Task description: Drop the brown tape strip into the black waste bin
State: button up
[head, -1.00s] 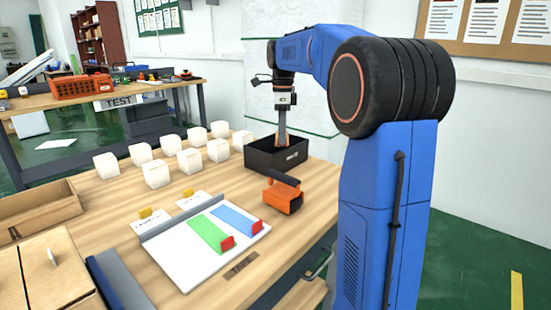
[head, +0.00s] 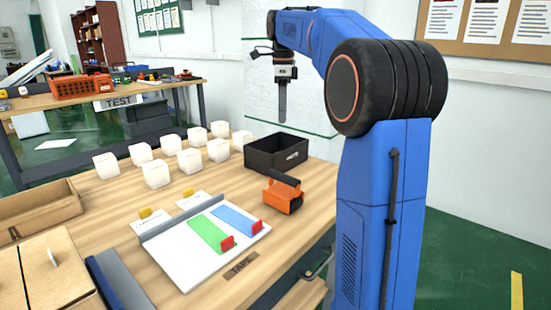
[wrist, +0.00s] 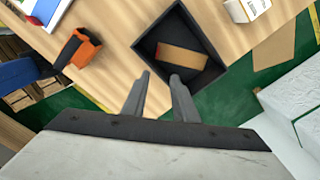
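The black waste bin (head: 262,155) stands on the far right part of the wooden table, labelled on its front. In the wrist view the bin (wrist: 144,46) is open to the camera, and the brown tape strip (wrist: 182,55) lies on its floor. The strip is hidden by the bin walls in the head view. My gripper (head: 282,118) hangs above the bin, fingers pointing down. In the wrist view its fingers (wrist: 160,77) are apart with nothing between them, clear of the strip.
An orange and black tape dispenser (head: 283,195) sits in front of the bin. Several white boxes (head: 190,160) stand to the left. A white board (head: 190,268) with green and blue strips lies nearer the front, and a wooden tray (head: 45,205) at the left.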

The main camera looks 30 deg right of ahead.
notch_tip(320, 180, up, 10)
jog(key=shift+f, duration=0.25)
dwell(0.5)
